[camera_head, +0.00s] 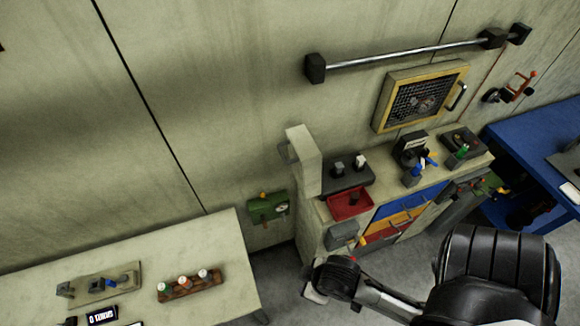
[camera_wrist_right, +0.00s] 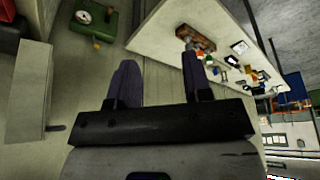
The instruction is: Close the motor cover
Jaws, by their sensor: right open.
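The yellow-framed mesh panel (camera_head: 383,115) with a dark handle on its right side is on the wall at upper right in the head view; it looks like the motor cover. A round part shows behind its mesh. I cannot tell whether it lies fully flat. My right gripper (camera_wrist_right: 158,68) is open and empty in the wrist view, with its two dark fingers apart. It is away from the panel, which is not visible in the wrist view. My right arm enters at the lower right of the head view. My left gripper is not in view.
A metal rail (camera_head: 410,56) runs above the panel. Below it stands a cabinet (camera_head: 312,222) with a red tray (camera_head: 349,204) and several small items on top. A green box (camera_head: 267,207) is on the wall. A cream table (camera_head: 223,262) is lower left, a blue bench (camera_head: 520,128) far right.

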